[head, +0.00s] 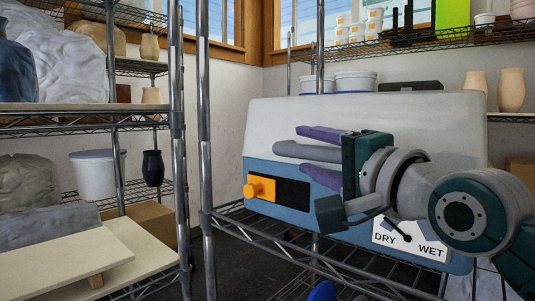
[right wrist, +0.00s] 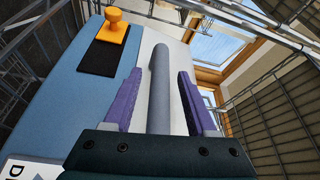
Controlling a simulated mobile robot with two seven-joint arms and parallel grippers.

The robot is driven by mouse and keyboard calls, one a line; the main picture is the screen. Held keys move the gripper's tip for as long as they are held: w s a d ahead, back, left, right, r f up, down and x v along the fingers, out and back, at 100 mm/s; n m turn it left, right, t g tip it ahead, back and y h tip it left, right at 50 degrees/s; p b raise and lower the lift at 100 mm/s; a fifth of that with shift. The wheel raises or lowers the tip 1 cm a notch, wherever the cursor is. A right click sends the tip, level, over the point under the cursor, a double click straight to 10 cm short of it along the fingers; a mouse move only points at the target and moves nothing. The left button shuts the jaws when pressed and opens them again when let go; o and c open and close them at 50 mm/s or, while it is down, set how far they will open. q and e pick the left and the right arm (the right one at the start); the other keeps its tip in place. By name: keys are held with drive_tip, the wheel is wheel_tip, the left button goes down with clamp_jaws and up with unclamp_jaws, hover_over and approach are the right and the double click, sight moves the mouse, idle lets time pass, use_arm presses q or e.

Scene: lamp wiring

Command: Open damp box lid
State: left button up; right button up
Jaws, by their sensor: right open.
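The damp box stands on a wire shelf, with a pale lid (head: 365,112) over a blue body (head: 300,217). The lid appears shut. A grey bar handle (right wrist: 160,90) sticks out from its front. My right gripper (head: 304,149) is open, its purple fingers on either side of the handle. In the right wrist view, gaps show between the handle and both fingers. An orange knob (head: 260,188) sits beside a black panel (head: 294,193) on the body. A DRY/WET dial plate (head: 408,240) is partly hidden by my right arm. My left gripper is out of view.
A metal shelf post (head: 204,130) stands close left of the box. Pots and white tubs (head: 357,81) stand behind and above it. Another rack at the left holds a white bucket (head: 94,175) and boards (head: 60,265).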

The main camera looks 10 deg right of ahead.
drive_tip(key=shift+c, duration=0.4)
clamp_jaws()
idle(0.9)
